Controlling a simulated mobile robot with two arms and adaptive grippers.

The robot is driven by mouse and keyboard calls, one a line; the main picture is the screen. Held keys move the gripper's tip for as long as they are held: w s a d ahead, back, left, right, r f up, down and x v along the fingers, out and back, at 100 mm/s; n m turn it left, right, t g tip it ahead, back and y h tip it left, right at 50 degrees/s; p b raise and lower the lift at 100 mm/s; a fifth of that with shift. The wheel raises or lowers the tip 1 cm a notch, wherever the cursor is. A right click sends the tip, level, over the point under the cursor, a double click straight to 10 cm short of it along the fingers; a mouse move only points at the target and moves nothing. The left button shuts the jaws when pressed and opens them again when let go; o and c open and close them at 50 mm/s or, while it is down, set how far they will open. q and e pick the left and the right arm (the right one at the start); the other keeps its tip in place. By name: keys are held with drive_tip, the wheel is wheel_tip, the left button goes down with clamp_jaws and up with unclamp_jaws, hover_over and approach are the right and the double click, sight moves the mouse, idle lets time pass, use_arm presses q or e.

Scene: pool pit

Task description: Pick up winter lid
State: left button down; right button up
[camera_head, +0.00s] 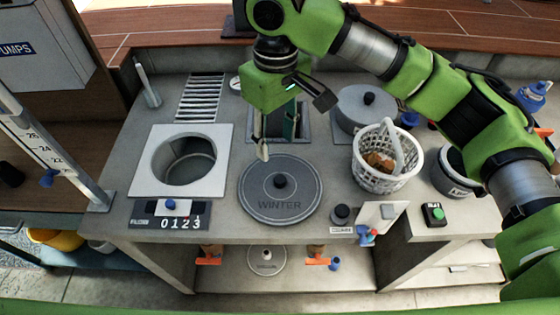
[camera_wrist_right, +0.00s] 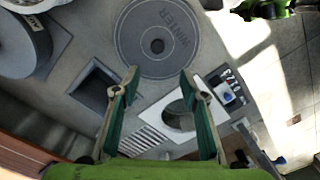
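The winter lid (camera_head: 281,205) is a round grey disc with a black centre knob and the word WINTER on it. It lies flat on the grey counter, right of the square white frame with the round opening. It also shows at the top of the right wrist view (camera_wrist_right: 180,52), with its knob beyond the fingertips. My right gripper (camera_head: 276,148) points down just behind the lid in the head view. In the right wrist view its two green-sided fingers (camera_wrist_right: 159,83) are spread wide with nothing between them. My left gripper is not in view.
The white frame (camera_head: 144,175) surrounds an open well. A square recess (camera_head: 305,128) lies behind the lid. A white basket (camera_head: 382,178) and another round lid (camera_head: 362,115) stand to the right. A dark knob (camera_head: 340,213) and a number counter (camera_head: 180,222) sit near the front edge.

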drive_tip(key=p, duration=0.1)
hover_over(280, 179)
drive_tip(key=f, duration=0.6)
drive_tip(key=shift+s+a+f, duration=0.1)
drive_tip(key=shift+s+a, duration=0.1)
drive_tip(key=shift+s, duration=0.05)
wheel_tip(280, 179, down, 3)
drive_tip(key=shift+w+d+r+p, duration=0.1)
drive_tip(key=shift+w+d+p, duration=0.05)
drive_tip(key=shift+p, duration=0.3)
wheel_tip(280, 179, down, 3)
drive_tip(key=shift+w+d+r+p, duration=0.1)
drive_tip(key=shift+r+p, duration=0.1)
drive_tip(key=shift+p, duration=0.1)
drive_tip(key=shift+f, duration=0.55)
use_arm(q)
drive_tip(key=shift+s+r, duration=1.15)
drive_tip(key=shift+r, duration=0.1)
use_arm(e)
clamp_jaws()
